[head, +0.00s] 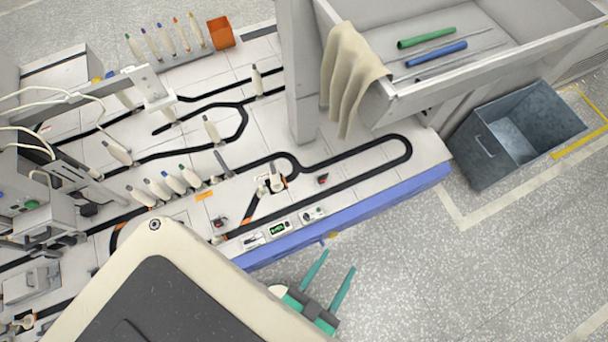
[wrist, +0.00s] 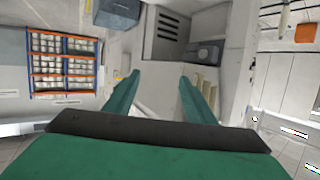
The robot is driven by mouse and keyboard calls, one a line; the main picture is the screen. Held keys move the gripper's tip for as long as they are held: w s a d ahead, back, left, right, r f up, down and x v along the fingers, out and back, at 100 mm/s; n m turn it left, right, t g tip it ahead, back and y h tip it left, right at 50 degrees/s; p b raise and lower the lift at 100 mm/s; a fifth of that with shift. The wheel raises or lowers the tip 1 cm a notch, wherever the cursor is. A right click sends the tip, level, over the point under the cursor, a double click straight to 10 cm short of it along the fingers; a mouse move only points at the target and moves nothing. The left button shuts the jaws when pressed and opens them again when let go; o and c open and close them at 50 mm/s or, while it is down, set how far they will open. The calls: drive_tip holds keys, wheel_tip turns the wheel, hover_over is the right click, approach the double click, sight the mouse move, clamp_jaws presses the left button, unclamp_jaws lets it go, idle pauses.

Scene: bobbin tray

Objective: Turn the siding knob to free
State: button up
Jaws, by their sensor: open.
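The workbench front edge carries small controls: a left panel (head: 252,241), a green-lit display (head: 278,228) and a right panel (head: 312,214) with small round parts. Two small dark devices with red marks, a left one (head: 220,222) and a right one (head: 322,179), sit by the black track. The siding knob is too small for me to single out among these. My gripper (head: 335,262) is open and empty, with green fingers, beyond the bench's blue front edge and over the floor. The wrist view also shows the open fingers (wrist: 158,84), with nothing between them.
The black track (head: 345,170) loops across the white bench. Several bobbins stand on the left. A grey upright and a trough with a beige cloth (head: 352,75) rise at the back. A grey bin (head: 480,145) stands on the floor at right. The front floor is clear.

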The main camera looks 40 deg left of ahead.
drive_tip(key=w+a+f+m+g+y, duration=0.1)
drive_tip(key=w+f+g, duration=0.1)
drive_tip(key=f, duration=0.6)
drive_tip(key=w+a+f+g, duration=0.2)
drive_tip(key=w+f, duration=0.1)
drive_tip(key=f, duration=0.5)
drive_tip(key=m+g+h, duration=0.1)
drive_tip(key=m+g, duration=0.4)
drive_tip(key=g, duration=0.6)
approach(307, 216)
wheel_tip(307, 216, down, 8)
drive_tip(key=shift+s+a+f, duration=0.1)
drive_tip(key=shift+s+a, duration=0.05)
drive_tip(key=shift+s, duration=0.05)
drive_tip(key=shift+c, duration=0.6)
drive_tip(key=c, duration=0.9)
